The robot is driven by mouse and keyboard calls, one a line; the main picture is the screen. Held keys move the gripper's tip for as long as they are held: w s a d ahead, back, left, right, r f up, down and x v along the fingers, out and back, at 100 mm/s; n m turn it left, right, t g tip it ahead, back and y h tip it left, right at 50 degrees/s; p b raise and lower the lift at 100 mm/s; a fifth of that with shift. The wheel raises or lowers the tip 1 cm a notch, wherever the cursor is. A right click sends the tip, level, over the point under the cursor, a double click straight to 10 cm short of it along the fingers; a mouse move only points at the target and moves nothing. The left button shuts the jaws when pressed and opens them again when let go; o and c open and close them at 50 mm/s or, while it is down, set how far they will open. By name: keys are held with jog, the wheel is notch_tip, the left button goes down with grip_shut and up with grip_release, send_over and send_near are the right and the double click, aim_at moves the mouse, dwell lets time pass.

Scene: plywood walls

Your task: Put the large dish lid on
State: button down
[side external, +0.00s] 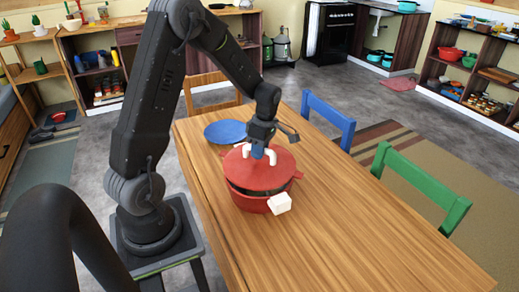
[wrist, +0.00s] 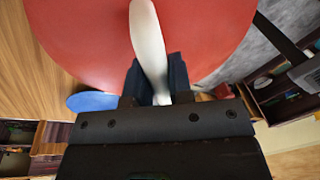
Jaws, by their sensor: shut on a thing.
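The large red lid (side external: 252,176) has a white arched handle (side external: 273,156), which also shows in the wrist view (wrist: 148,40). My gripper (side external: 260,150) points down and is shut on this handle. The lid is over the red pot (side external: 248,203) on the table. A dark gap shows between the lid and the pot's rim at the front and right, so the lid is not flush there. Whether it touches the rim at the back is hidden. In the wrist view, the red lid (wrist: 90,45) fills the upper middle, beyond my gripper (wrist: 155,88).
A white block (side external: 280,203) is at the pot's front right. A blue plate (side external: 224,131) lies behind the pot on the wooden table (side external: 330,230). Blue (side external: 328,119) and green (side external: 420,188) chairs stand along the right edge. The table's front and right are clear.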

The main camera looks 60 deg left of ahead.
jog(key=shift+f, duration=0.85)
jog(key=shift+f, duration=0.7)
dwell(0.6)
jog(key=c, duration=0.9)
grip_release()
jog(key=shift+c, duration=0.2)
notch_tip(320, 180, up, 14)
jog(key=w, duration=0.2)
jog(key=shift+w+f, duration=0.2)
jog(key=shift+a, duration=0.1)
